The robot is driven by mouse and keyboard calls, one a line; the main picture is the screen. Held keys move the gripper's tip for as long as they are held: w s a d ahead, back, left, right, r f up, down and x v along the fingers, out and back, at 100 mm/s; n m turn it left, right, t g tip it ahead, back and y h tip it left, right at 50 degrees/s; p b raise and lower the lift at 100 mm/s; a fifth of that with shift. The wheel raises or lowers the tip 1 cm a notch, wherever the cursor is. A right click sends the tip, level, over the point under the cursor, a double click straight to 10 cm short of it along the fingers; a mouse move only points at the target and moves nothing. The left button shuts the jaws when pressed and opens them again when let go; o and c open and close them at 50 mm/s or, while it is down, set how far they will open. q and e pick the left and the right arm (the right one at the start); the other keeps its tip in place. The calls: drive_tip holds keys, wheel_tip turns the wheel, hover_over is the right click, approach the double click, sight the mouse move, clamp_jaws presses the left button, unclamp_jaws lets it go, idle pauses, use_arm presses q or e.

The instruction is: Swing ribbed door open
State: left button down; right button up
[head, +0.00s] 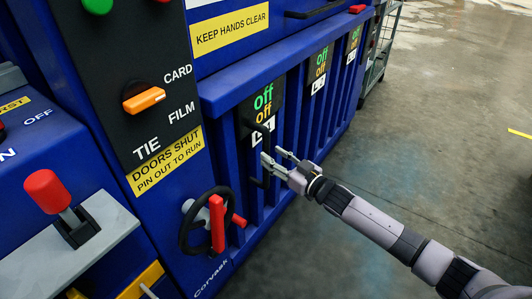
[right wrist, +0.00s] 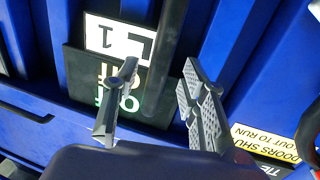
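The blue ribbed door (head: 286,125) is on the front of the blue machine and looks closed. It carries a dark panel with "Off" readouts and an L1 label (head: 262,133); this label also shows upside down in the right wrist view (right wrist: 118,38). A dark bar handle (head: 257,183) runs down the door, partly hidden by my right gripper (head: 272,156). In the right wrist view the handle (right wrist: 171,45) appears between the spread, open fingers of my right gripper (right wrist: 160,68). I cannot tell whether they touch it. My left gripper is not in view.
A black handwheel with a red lever (head: 217,223) is at the door's lower left. A red-knobbed lever (head: 46,190) and an orange selector (head: 143,99) are further left. More labelled ribbed sections continue right. The concrete floor (head: 440,130) on the right is clear.

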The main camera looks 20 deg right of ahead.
sight(269, 153)
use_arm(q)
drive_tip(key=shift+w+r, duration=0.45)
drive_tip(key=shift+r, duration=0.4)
use_arm(e)
drive_tip(key=shift+x, duration=2)
drive_tip(key=shift+c, duration=0.2)
clamp_jaws()
